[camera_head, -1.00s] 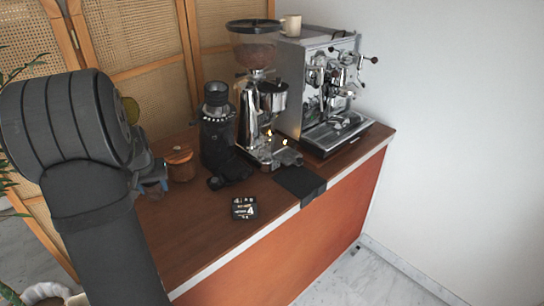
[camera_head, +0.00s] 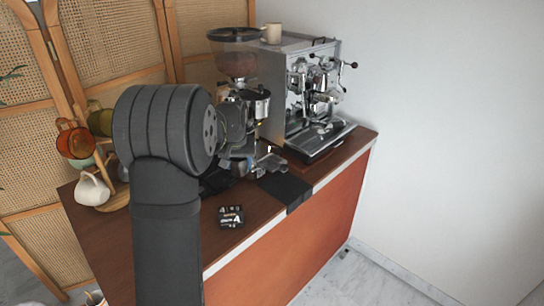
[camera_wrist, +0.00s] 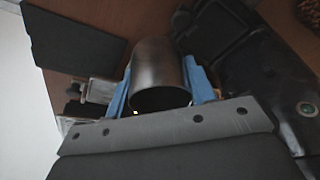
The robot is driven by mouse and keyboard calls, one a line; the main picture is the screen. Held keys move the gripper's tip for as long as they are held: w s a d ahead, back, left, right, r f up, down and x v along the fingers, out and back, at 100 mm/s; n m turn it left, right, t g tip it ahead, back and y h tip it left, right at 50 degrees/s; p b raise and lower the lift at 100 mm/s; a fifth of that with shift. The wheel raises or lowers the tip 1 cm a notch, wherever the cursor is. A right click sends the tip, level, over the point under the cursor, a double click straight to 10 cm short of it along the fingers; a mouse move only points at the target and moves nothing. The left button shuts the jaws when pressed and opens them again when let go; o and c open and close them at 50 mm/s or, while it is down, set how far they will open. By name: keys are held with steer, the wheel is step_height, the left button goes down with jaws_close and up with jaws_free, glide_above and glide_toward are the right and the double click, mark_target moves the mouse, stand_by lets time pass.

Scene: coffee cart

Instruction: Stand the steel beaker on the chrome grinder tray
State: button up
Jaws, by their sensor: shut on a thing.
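The steel beaker (camera_wrist: 158,68) fills the middle of the wrist view, its dark open mouth facing the camera. My gripper (camera_wrist: 160,88) is shut on it, with a blue finger on either side. In the head view my gripper (camera_head: 238,165) is in front of the chrome grinder (camera_head: 257,105), close to its base. My arm hides most of the beaker there. The grinder tray (camera_head: 268,161) shows only in part, just right of the gripper. I cannot tell whether the beaker touches the tray.
The black grinder (camera_wrist: 275,75) is close beside the beaker in the wrist view. A black mat (camera_head: 285,188) lies at the counter's front edge. The espresso machine (camera_head: 305,95) stands right. Mugs (camera_head: 92,188) hang at left.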

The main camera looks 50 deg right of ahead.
glide_above(272, 160)
steer(key=a, duration=0.4)
steer(key=shift+s+d, duration=0.1)
steer(key=shift+d, duration=0.1)
steer(key=d, duration=0.3)
steer(key=shift+s+d+f, duration=0.1)
steer(key=shift+s+f, duration=0.1)
steer(key=shift+s, duration=0.05)
steer(key=shift+a+f, duration=0.2)
steer(key=shift+f, duration=0.3)
steer(key=shift+f, duration=0.15)
steer(key=o, duration=1.1)
steer(key=v, duration=1.2)
